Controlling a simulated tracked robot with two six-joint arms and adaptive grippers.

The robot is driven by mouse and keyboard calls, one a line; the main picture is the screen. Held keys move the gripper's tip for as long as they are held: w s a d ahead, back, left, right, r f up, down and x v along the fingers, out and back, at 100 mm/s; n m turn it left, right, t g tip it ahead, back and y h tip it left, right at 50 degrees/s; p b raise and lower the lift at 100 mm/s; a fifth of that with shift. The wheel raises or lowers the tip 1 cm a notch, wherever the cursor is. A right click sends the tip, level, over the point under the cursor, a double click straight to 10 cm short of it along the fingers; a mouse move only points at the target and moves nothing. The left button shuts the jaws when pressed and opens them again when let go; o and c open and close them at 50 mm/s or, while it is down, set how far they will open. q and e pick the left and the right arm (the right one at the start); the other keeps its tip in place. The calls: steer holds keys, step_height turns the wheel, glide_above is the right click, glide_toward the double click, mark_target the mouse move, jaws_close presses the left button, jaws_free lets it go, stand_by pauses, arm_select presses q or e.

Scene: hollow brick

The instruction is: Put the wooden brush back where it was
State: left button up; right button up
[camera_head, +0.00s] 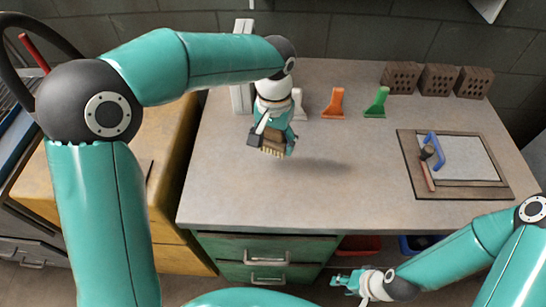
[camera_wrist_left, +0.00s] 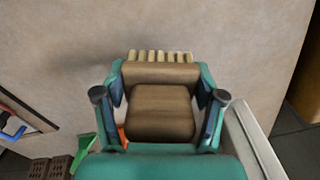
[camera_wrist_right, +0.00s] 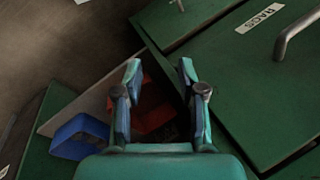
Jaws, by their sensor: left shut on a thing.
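The wooden brush (camera_head: 272,143) is brown with pale bristles. My left gripper (camera_head: 275,138) is shut on it and holds it above the left part of the grey tabletop (camera_head: 330,180). In the left wrist view the brush (camera_wrist_left: 160,108) sits between both fingers, with its bristles at the far edge. My right gripper (camera_head: 350,280) is low in front of the bench, below the tabletop edge. In the right wrist view its fingers (camera_wrist_right: 160,95) are apart with nothing between them.
An orange tool (camera_head: 335,102) and a green tool (camera_head: 377,103) stand at the back, with hollow bricks (camera_head: 438,79) to their right. A board (camera_head: 405,160) on the right bears a blue-handled trowel (camera_head: 434,149) and a hammer (camera_head: 427,165). Green drawers (camera_head: 262,249) are below. The middle front is clear.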

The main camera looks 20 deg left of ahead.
mark_target(274, 166)
arm_select(q)
steer(key=shift+f, duration=3.4)
steer(key=shift+s, duration=0.1)
steer(key=o, duration=1.2)
step_height(274, 166, up, 12)
steer(key=shift+r, duration=0.1)
